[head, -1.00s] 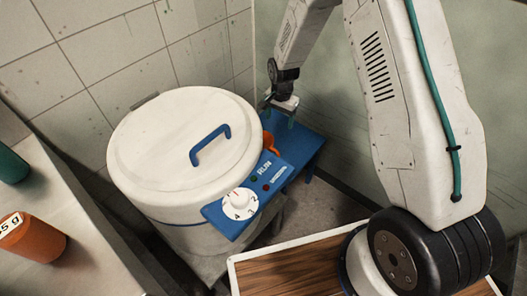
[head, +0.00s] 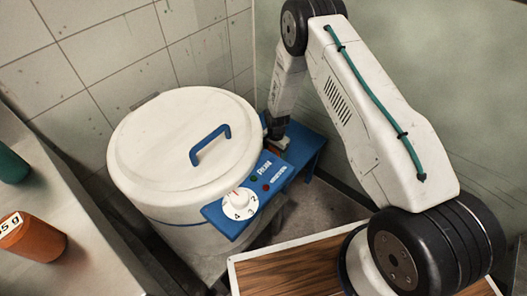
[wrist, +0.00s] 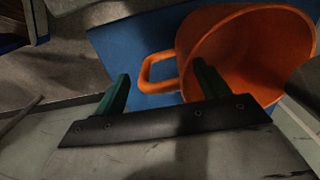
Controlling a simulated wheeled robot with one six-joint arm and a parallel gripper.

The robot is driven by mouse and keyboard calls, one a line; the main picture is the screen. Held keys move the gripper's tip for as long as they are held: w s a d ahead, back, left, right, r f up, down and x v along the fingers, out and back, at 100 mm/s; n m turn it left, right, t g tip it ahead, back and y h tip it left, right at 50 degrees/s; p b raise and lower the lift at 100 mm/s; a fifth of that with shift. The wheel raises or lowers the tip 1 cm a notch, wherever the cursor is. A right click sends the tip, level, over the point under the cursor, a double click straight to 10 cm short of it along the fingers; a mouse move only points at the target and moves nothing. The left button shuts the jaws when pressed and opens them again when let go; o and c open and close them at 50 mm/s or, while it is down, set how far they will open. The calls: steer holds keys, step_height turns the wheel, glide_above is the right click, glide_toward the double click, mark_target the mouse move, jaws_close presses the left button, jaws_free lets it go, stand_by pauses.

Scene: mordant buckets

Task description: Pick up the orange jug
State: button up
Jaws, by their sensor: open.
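The orange jug (wrist: 235,50) fills the upper right of the wrist view, its wide mouth turned toward the camera and its loop handle (wrist: 146,75) pointing left. It appears over a blue surface (wrist: 125,45). My gripper (wrist: 161,72) is open, with its two green fingers on either side of the handle in the picture. I cannot tell how deep the handle sits between them. In the head view my gripper (head: 280,143) is small, beside the lidded pot and over the blue stand (head: 308,150). The jug is hidden there.
A large white pot (head: 170,140) with a blue-handled lid stands left of my gripper. Its blue panel (head: 225,215) carries a dial. A labelled orange container (head: 38,242) and a green one (head: 10,165) are on the left counter (head: 85,262). Walls close in behind.

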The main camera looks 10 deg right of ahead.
steer(key=shift+f, duration=0.3)
steer(key=c, duration=1.3)
steer(key=shift+c, duration=0.7)
steer(key=shift+r, duration=0.2)
